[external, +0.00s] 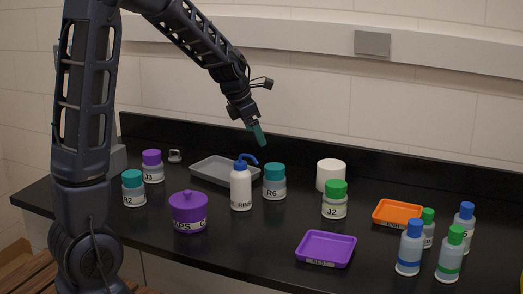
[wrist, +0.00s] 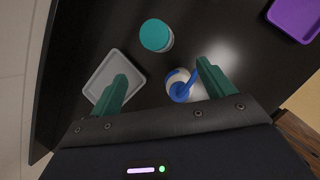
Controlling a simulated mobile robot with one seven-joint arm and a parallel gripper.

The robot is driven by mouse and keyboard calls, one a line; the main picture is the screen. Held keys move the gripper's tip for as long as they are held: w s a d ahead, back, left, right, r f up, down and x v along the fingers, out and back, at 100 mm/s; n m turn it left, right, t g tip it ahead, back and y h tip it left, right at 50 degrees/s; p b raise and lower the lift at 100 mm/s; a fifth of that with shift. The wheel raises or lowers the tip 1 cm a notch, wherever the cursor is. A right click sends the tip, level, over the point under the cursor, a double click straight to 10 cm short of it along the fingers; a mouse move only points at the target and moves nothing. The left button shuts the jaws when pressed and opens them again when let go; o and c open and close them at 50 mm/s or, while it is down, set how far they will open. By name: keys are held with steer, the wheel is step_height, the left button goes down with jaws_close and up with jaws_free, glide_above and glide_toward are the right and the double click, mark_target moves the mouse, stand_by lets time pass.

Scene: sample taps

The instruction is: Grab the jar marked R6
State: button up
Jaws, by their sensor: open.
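The jar marked R6 (external: 274,183) has a teal lid and a pale body with a dark-lettered label. It stands upright on the black bench, right of the white wash bottle with a blue spout (external: 241,187). In the wrist view the teal-lidded jar (wrist: 156,36) is beyond the fingertips, and the wash bottle (wrist: 181,88) is close to the right finger. My gripper (external: 262,136) is in the air above and slightly left of the jar, pointing down. In the wrist view my gripper (wrist: 163,70) is open, with green fingers apart and nothing held.
A grey tray (external: 218,172) lies behind the wash bottle. A purple pot (external: 188,212) stands front left. Jar J2 (external: 335,200) and a white cylinder (external: 331,175) stand to the right. A purple tray (external: 326,249) lies in front, an orange tray (external: 398,213) and several bottles further right.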

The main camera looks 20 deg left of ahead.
mark_target(275, 166)
steer(key=w+f+n, duration=0.1)
steer(key=w+d+f+n, duration=0.2)
steer(key=w+f, duration=0.1)
steer(key=shift+d+n, duration=0.1)
steer(key=shift+n, duration=0.2)
steer(key=x, duration=0.5)
steer(key=shift+s+a+f+x, duration=0.1)
steer(key=shift+s+x, duration=0.05)
steer(key=shift+x, duration=0.75)
steer(key=shift+s+a+f+x, duration=0.1)
steer(key=shift+x, duration=0.75)
steer(key=shift+s+a+x, duration=0.1)
steer(key=shift+s+x, duration=0.05)
steer(key=shift+x, duration=0.75)
steer(key=shift+c, duration=0.4)
steer(key=c, duration=1.3)
steer(key=shift+r, duration=0.15)
